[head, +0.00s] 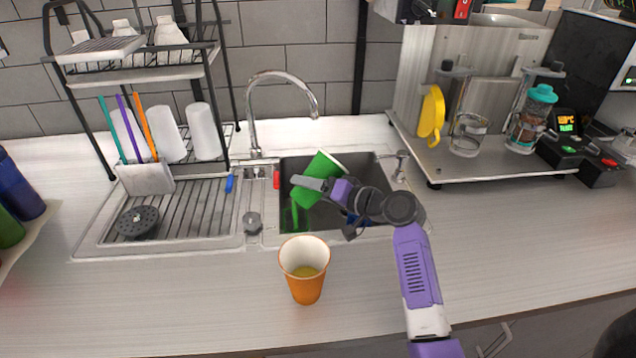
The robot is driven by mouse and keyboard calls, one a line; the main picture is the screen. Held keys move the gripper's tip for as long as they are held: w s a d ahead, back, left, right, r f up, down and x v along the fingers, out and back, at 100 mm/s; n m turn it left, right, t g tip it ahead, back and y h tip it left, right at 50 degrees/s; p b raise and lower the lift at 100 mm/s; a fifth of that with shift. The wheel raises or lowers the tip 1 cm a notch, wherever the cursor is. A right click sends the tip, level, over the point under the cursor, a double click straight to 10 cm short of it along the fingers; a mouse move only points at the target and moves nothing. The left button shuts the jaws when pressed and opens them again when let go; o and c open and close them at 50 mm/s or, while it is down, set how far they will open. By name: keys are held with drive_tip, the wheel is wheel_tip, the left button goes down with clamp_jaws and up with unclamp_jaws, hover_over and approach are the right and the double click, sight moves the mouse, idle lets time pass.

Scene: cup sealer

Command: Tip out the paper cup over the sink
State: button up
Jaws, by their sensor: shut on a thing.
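A green paper cup (307,194) is held over the sink (348,222) by my gripper (318,184), which is shut on it. The cup is tilted, with its pale rim up and to the right and its lower part down and to the left. An orange paper cup (305,270) stands upright on the counter in front of the sink, with some yellowish liquid inside.
A curved faucet (264,105) rises behind the sink. A drying rack (150,60) with white cups stands over the drainboard (200,210) at left. A metal platform (470,165) with glass jars is at right. The front counter right of the orange cup is clear, apart from my arm.

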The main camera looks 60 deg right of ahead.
sight(310, 173)
drive_tip(key=m, duration=0.1)
drive_tip(key=a+m+t, duration=0.1)
drive_tip(key=m+y, duration=0.1)
drive_tip(key=shift+w+a+f, duration=0.25)
drive_tip(key=shift+f, duration=0.1)
drive_tip(key=m+t, duration=0.1)
drive_tip(key=r+m, duration=0.1)
drive_tip(key=m, duration=0.1)
drive_tip(key=shift+w+a+r+t+y+b, duration=0.1)
drive_tip(key=shift+a+r+t+y+b, duration=0.1)
drive_tip(key=shift+t+y+b, duration=0.15)
drive_tip(key=shift+r+m+t, duration=0.35)
drive_tip(key=shift+m+t, duration=0.1)
drive_tip(key=shift+m, duration=0.55)
drive_tip(key=shift+d+r+m, duration=0.1)
drive_tip(key=shift+r+m, duration=0.4)
drive_tip(key=shift+m, duration=0.3)
drive_tip(key=shift+s+d+r+m+t+h+p, duration=0.15)
drive_tip(key=shift+d+r+m+t+h, duration=0.25)
drive_tip(key=shift+m, duration=0.45)
drive_tip(key=shift+s+d+r+m+t+h+p, duration=0.1)
drive_tip(key=shift+r+m+t+h+p, duration=0.15)
drive_tip(key=shift+r+m, duration=0.45)
drive_tip(key=shift+s+d+r+m+t+h+p, duration=0.1)
drive_tip(key=shift+d+r+m+t+h, duration=0.2)
drive_tip(key=shift+m, duration=0.65)
